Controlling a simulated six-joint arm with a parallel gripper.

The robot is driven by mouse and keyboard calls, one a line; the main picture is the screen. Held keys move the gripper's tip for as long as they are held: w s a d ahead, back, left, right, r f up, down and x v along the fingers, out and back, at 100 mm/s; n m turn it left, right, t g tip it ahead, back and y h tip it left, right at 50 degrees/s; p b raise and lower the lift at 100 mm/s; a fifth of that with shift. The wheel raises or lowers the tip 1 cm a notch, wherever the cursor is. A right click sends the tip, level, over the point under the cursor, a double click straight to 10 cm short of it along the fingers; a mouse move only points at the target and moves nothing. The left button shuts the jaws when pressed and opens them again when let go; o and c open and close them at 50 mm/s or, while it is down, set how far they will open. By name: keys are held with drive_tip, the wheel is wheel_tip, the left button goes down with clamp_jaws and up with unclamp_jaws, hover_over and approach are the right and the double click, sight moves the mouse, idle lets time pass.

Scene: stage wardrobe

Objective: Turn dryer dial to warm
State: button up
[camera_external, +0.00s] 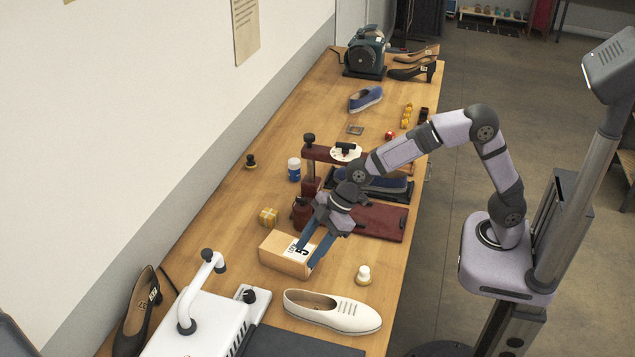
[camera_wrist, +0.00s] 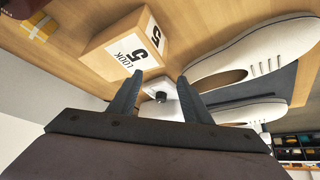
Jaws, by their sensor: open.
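The dryer appears to be the white machine (camera_external: 205,325) with a curved white pipe (camera_external: 198,285) at the bottom left of the external view. A small black dial (camera_external: 249,296) sits on a white plate at its right side. In the wrist view the dial (camera_wrist: 160,96) shows between my fingers, farther off. Its setting marks are too small to read. My gripper (camera_external: 309,254) is open and empty, above a cardboard box (camera_external: 278,262) marked "LOOK 5", apart from the dial. My gripper's fingertips (camera_wrist: 159,78) show in the wrist view.
A white shoe (camera_external: 335,311) lies right of the dial beside a dark mat (camera_external: 290,343). A small white knobbed item (camera_external: 363,274) stands near the box. A black heeled shoe (camera_external: 135,310) lies left of the dryer. A red press (camera_external: 312,170) stands behind my gripper.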

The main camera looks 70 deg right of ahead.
drive_tip(key=s+d+f+m+g+h, duration=0.1)
drive_tip(key=s+d+f+m+h, duration=0.1)
drive_tip(key=s+d, duration=0.7)
drive_tip(key=shift+s+d+m+g, duration=0.15)
drive_tip(key=shift+d+m+g, duration=0.15)
drive_tip(key=shift+d+m, duration=0.5)
drive_tip(key=shift+d+r, duration=0.1)
drive_tip(key=shift+d, duration=0.1)
wheel_tip(320, 180, up, 5)
drive_tip(key=w+a+t, duration=0.1)
drive_tip(key=w+a, duration=0.1)
drive_tip(key=w, duration=0.1)
drive_tip(key=w+a+f+t, duration=0.1)
drive_tip(key=w+a, duration=0.2)
drive_tip(key=w+a+f+t, duration=0.1)
drive_tip(key=w+a+t, duration=0.1)
drive_tip(key=w, duration=0.1)
drive_tip(key=shift+w+a+y, duration=0.25)
drive_tip(key=shift+y, duration=0.15)
drive_tip(key=w+a+r+t+y+b, duration=0.1)
drive_tip(key=w+a+t+y, duration=0.3)
drive_tip(key=a, duration=0.9)
drive_tip(key=f, duration=0.5)
drive_tip(key=shift+w+f, duration=0.15)
drive_tip(key=shift+w, duration=0.15)
drive_tip(key=shift+f, duration=0.4)
